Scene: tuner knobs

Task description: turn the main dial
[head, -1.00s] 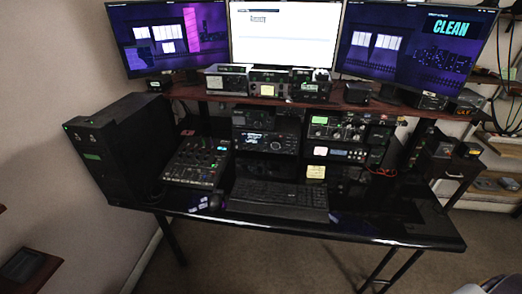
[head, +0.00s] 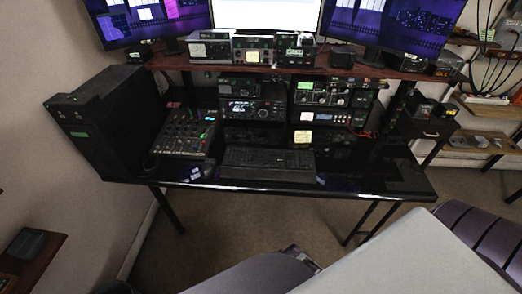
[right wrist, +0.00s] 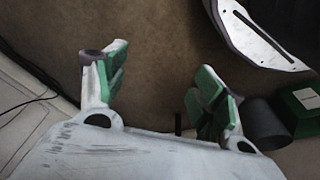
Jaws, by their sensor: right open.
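A dark radio with a lit display (head: 241,107) sits mid-desk, on the lower level under the raised shelf, in the head view. Its knobs are too small and dark for me to single out the main dial with certainty. My right gripper (right wrist: 160,75) shows in the right wrist view with its green-padded fingers spread wide apart and nothing between them, above brown carpet. It is away from the radio, which the wrist view does not show. My left gripper is not in view.
The black desk (head: 392,187) carries a keyboard (head: 268,163), a mixer (head: 184,134) and a black tower (head: 108,122). More radio gear (head: 333,93) is stacked right of the radio. A shelf (head: 385,72) with monitors overhangs.

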